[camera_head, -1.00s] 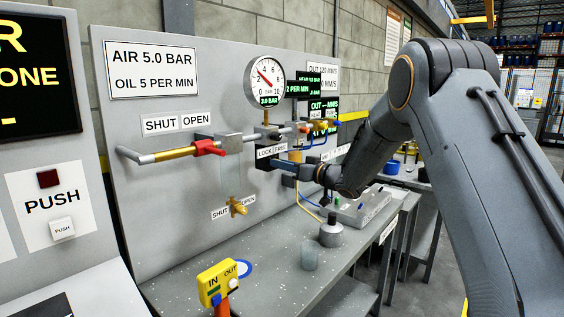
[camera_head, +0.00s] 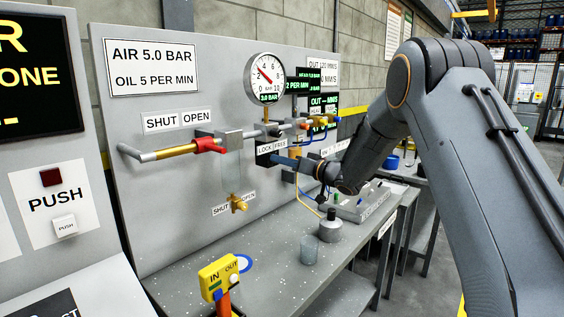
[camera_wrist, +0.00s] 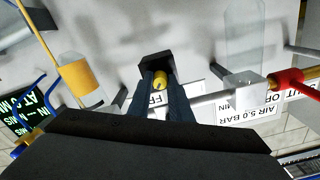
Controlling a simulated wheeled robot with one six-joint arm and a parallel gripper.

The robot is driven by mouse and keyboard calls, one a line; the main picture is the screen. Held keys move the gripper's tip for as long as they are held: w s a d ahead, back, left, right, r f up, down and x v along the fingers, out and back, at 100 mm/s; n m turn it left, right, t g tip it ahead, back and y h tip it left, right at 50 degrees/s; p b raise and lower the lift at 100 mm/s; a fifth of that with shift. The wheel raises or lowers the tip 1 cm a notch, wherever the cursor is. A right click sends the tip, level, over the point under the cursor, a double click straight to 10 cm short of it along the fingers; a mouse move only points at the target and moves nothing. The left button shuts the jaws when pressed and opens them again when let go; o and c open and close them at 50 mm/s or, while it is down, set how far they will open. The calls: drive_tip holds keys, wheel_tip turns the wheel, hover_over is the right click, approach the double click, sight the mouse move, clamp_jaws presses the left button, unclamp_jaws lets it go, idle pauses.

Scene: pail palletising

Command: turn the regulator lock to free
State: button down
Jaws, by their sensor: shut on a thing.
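The regulator sits under the round gauge on the grey panel (camera_head: 225,90), beside a LOCK / FREE label (camera_head: 272,146). Its dark block shows in the wrist view (camera_wrist: 155,64). A small yellow knob (camera_wrist: 160,82) stands out from this block. My gripper (camera_wrist: 160,85) is shut on the knob, with one dark finger on each side of it. In the head view my gripper (camera_head: 276,160) reaches the panel just below the label. The fingers hide part of the label in the wrist view. I cannot tell which word the knob points at.
The gauge (camera_head: 266,78) shows 3.0 BAR. A red-handled valve (camera_head: 208,145) on a pipe is left of my gripper, with a brass valve (camera_head: 239,204) below. A yellow IN/OUT box (camera_head: 218,277), a clear cup (camera_head: 310,249) and a grey can (camera_head: 330,228) are near the bench.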

drive_tip(key=c, duration=1.6)
unclamp_jaws()
drive_tip(key=shift+b+v, duration=1.35)
drive_tip(key=shift+v, duration=2.55)
drive_tip(key=s+d+f+m+g+h, duration=0.1)
drive_tip(key=s+d+f+m+h, duration=0.4)
drive_tip(key=s+d+f+h, duration=0.95)
drive_tip(key=s+d+f+g, duration=0.1)
drive_tip(key=s+f+g, duration=0.1)
drive_tip(key=s, duration=0.6)
drive_tip(key=s+d+f+g, duration=0.1)
drive_tip(key=s+f+g, duration=0.1)
drive_tip(key=s, duration=0.7)
drive_tip(key=s+d+f+g, duration=0.1)
drive_tip(key=s+f+g, duration=0.2)
drive_tip(key=s, duration=0.6)
drive_tip(key=shift+s+m+g+b, duration=0.1)
drive_tip(key=shift+m+g+b, duration=0.25)
drive_tip(key=shift+g, duration=0.45)
